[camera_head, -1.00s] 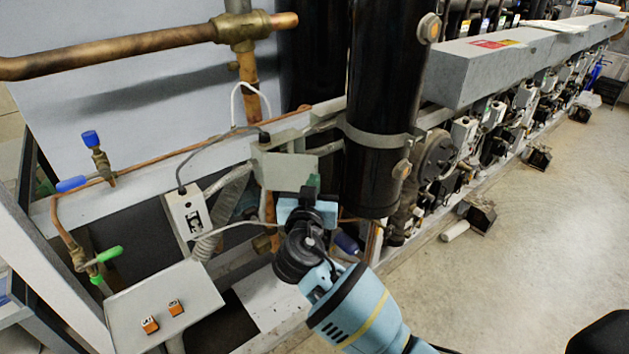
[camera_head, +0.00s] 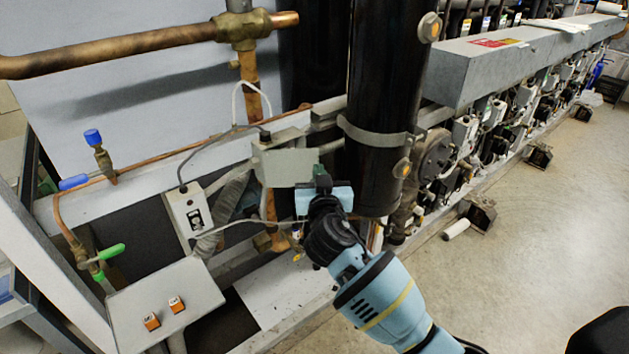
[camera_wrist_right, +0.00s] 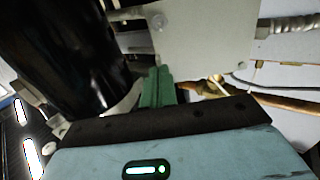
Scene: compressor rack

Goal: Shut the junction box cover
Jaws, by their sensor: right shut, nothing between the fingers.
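The junction box (camera_head: 268,142) is a small grey box on the rack frame, left of the black cylinder. Its light grey flat cover (camera_head: 290,168) faces me and looks tilted out from the box; how wide the gap is I cannot tell. In the right wrist view the cover (camera_wrist_right: 205,28) fills the top middle. My right gripper (camera_head: 321,176) is at the cover's lower right edge, its green fingers shut and empty. They also show in the right wrist view (camera_wrist_right: 158,88), just below the cover; contact is unclear. My left gripper is not in view.
The tall black cylinder (camera_head: 385,110) stands close to the right of my right gripper. A grey switch box (camera_head: 190,218) with a cable is at the left. A sloped panel (camera_head: 165,300) with two orange switches is lower left. Open floor (camera_head: 530,260) lies at the right.

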